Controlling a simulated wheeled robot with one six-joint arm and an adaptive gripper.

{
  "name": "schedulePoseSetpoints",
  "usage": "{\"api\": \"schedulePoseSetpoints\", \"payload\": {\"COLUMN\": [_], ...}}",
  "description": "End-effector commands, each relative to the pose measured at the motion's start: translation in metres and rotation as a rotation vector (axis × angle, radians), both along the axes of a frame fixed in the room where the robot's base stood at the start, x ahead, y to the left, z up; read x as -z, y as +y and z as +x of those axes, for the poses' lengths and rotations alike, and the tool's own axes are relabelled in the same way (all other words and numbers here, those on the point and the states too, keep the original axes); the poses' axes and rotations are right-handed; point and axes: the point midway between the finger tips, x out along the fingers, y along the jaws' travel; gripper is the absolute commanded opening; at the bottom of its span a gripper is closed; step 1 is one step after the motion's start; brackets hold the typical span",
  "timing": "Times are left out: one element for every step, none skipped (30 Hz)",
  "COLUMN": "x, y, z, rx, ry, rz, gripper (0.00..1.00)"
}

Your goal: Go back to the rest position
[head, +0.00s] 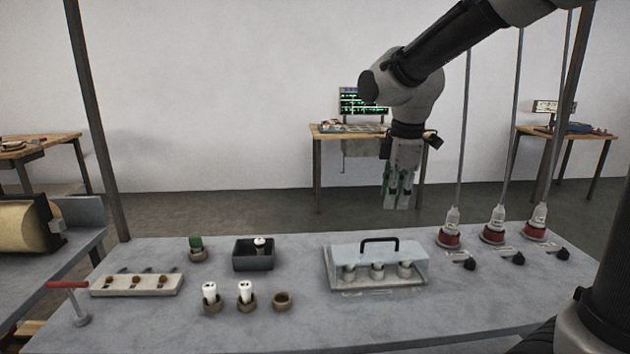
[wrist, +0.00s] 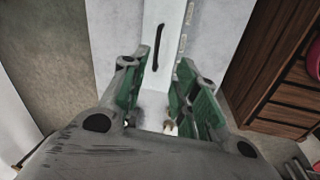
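My gripper (head: 397,196) hangs pointing down above the back of the grey table (head: 330,320), clear of everything on it. In the wrist view its green-padded fingers (wrist: 168,76) stand apart with a gap between them, and I see nothing held. A clear cover (head: 345,252) with a black handle (head: 380,241) stands over several pale capped pieces, below and in front of my gripper. A dark handle-like bar (wrist: 158,47) shows beyond the fingers in the wrist view.
Two white-topped pieces (head: 245,292) stand in round holders beside an empty ring (head: 283,299). A dark bin (head: 253,262) holds a pale piece. A slotted block (head: 137,284) and red-handled tool (head: 70,287) are left. Red-based tools (head: 492,233) hang on rods at right.

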Motion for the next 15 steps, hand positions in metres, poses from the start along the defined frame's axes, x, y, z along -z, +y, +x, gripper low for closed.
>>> {"api": "schedulePoseSetpoints", "payload": {"x": [0.004,0.008,0.013,0.015,0.016,0.017,0.016,0.015,0.013,0.012,0.01,0.009,0.007,0.006,0.004], "y": [-0.001,-0.002,-0.004,-0.006,-0.009,-0.014,-0.02,-0.026,-0.035,-0.042,-0.05,-0.059,-0.066,-0.073,-0.082], "z": [-0.004,-0.008,-0.016,-0.022,-0.03,-0.04,-0.049,-0.058,-0.071,-0.081,-0.091,-0.104,-0.114,-0.125,-0.139], "rx": [0.07,0.125,0.202,0.262,0.326,0.413,0.483,0.556,0.659,0.731,0.8,0.887,0.951,1.014,1.091], "ry": [0.012,0.025,0.043,0.052,0.058,0.064,0.066,0.067,0.064,0.062,0.058,0.052,0.046,0.038,0.026], "rz": [0.011,0.017,0.026,0.034,0.043,0.057,0.069,0.082,0.105,0.12,0.136,0.157,0.175,0.194,0.221], "gripper": [0.3,0.3,0.3,0.3,0.3,0.3,0.3,0.3,0.3,0.3,0.3,0.3,0.3,0.3,0.3]}}
